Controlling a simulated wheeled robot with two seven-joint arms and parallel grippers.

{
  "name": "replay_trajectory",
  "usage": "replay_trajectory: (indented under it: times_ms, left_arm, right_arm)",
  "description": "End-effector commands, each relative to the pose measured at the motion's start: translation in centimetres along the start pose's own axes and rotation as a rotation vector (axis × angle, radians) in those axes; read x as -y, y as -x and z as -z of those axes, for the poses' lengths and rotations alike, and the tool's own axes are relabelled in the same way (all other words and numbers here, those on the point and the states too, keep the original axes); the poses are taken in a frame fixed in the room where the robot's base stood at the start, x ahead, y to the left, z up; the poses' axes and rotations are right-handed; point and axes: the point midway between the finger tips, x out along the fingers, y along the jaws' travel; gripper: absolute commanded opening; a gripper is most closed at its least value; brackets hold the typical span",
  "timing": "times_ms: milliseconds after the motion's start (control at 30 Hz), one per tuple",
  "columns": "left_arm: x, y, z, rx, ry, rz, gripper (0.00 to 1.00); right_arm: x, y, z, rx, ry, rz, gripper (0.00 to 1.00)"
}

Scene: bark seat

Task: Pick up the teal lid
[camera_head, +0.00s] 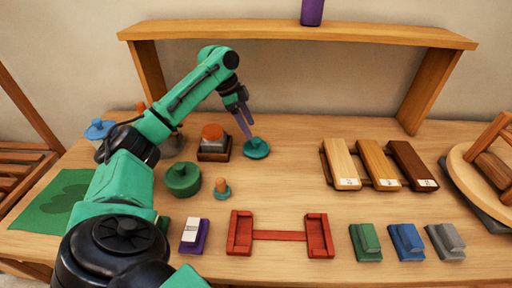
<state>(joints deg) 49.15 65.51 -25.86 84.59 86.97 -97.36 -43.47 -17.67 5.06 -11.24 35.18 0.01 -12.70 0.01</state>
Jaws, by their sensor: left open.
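A teal lid (256,148) with a small knob lies on the wooden table, left of the middle, near the back. My left gripper (245,125) is open, with its purple-grey fingers pointing down close above the lid's left side. The fingertips are near the knob; I cannot tell whether they touch it. My left arm comes in from the lower left and arches over the table. My right gripper is not in view.
An orange-topped block in a dark base (214,142) stands just left of the lid. A green round pot (183,180) and a small orange-knobbed teal piece (221,188) are nearer. A raised wooden shelf (300,35) spans behind.

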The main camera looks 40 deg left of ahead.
Motion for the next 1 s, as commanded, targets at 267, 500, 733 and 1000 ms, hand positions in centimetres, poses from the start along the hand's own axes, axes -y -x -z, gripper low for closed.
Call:
replay_trajectory:
  times_ms: [267, 500, 733, 1000]
  left_arm:
    - [0.0, -4.7, 0.0, 0.0, 0.0, -0.002, 0.73]
    - [0.1, -5.3, -0.1, 0.0, 0.0, 0.0, 0.73]
    - [0.1, -5.3, -0.1, 0.0, 0.0, 0.001, 0.0]
    - [0.1, -5.2, -0.1, 0.0, 0.0, 0.001, 0.0]
  right_arm:
    - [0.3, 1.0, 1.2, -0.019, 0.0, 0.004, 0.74]
    - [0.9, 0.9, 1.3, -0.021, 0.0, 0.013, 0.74]
    - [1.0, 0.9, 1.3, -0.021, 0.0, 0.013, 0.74]
    - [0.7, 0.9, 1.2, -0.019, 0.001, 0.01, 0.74]
